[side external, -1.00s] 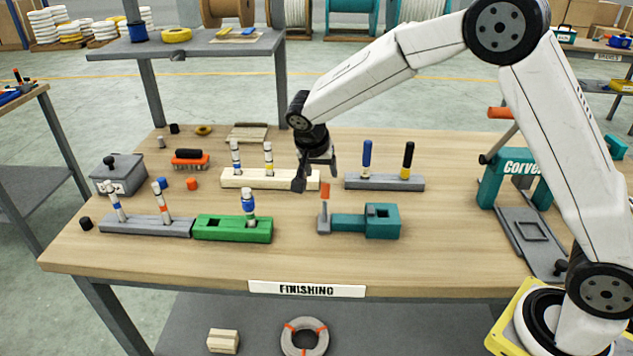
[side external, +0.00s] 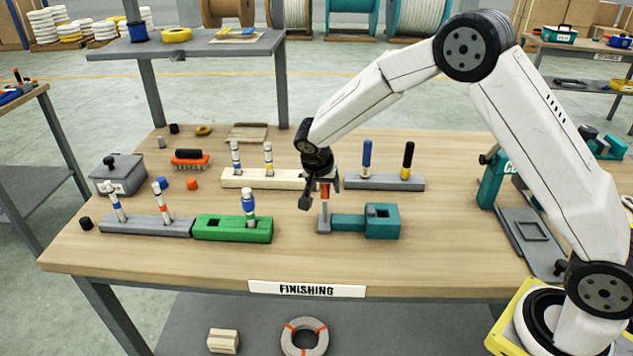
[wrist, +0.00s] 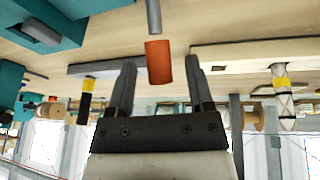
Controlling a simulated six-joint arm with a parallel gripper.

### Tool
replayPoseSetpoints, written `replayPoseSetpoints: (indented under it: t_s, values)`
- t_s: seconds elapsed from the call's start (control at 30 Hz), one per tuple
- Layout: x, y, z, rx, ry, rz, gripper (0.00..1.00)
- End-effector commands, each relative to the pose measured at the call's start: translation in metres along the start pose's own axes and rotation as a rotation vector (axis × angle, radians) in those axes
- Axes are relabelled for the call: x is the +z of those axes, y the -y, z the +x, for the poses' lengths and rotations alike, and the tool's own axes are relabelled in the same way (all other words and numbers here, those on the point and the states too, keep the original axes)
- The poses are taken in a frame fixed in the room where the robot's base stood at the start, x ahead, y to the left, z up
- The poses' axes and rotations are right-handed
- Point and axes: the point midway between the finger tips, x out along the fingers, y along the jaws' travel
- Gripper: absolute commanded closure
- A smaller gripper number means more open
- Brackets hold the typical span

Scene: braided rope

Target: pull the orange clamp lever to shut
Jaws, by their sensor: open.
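The orange clamp lever (side external: 324,190) stands upright on a grey post at the left end of the teal clamp (side external: 382,220). In the wrist view the lever's orange grip (wrist: 159,62) lies between my two fingertips, with a gap on each side. My gripper (side external: 320,193) is open and reaches down around the lever's top, with one finger on each side. It also shows in the wrist view (wrist: 160,66). The gripper partly hides the top of the lever in the side view. The teal clamp body also shows in the wrist view (wrist: 62,22).
A white block with two pegs (side external: 240,179) lies behind and left of my gripper. A grey block (side external: 385,182) with blue and black pegs is behind right. A green block (side external: 215,230) is to the left. The table front is clear.

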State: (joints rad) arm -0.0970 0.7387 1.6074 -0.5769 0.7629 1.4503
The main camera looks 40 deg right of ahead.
Motion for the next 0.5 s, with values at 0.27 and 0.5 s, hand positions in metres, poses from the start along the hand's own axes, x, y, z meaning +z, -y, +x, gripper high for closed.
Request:
replayPoseSetpoints:
  t_s: [0.27,0.5]
  values:
    - [-0.0001,-0.0001,0.0093,-0.001,0.0,0.0,0.33]
    - [0.0,-0.0001,0.009,-0.001,0.0,-0.001,0.55]
